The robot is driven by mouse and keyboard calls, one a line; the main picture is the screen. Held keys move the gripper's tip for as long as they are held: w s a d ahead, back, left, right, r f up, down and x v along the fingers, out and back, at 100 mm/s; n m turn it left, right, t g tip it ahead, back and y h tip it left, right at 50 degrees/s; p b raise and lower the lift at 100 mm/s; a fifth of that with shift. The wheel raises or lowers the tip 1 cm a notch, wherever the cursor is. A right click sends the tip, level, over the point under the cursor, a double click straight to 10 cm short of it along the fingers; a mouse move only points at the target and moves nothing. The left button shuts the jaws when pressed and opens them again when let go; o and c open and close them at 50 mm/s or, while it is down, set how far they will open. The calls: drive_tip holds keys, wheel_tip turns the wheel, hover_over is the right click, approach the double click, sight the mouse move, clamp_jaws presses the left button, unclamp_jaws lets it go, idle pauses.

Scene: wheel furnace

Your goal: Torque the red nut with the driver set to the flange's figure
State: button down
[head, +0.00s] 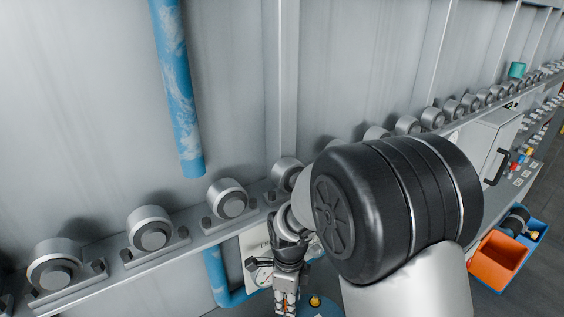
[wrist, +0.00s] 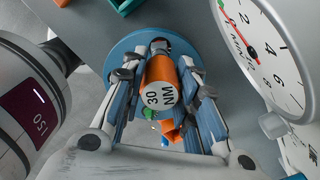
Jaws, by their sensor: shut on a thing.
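In the wrist view my gripper (wrist: 163,92) is shut on an orange driver (wrist: 158,69). Its pale end face reads "30 NM". A grey metal piece shows at the driver's far end; I cannot tell whether it touches anything. Behind it is a round blue plate (wrist: 122,47), which also shows in the head view (head: 330,311) with a small orange-yellow thing on it. Another orange piece (wrist: 172,131) shows below the driver, partly hidden by the fingers. In the head view my gripper (head: 287,296) is low in the middle. I cannot make out the red nut or a flange figure.
A dial gauge (wrist: 262,45) is close on the right in the wrist view. A grey cylinder with a dark display (wrist: 30,115) is close on the left. A row of rollers (head: 150,228) runs along the wall. Blue pipes (head: 178,90) and an orange bin (head: 497,256) also show.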

drive_tip(key=c, duration=1.2)
unclamp_jaws()
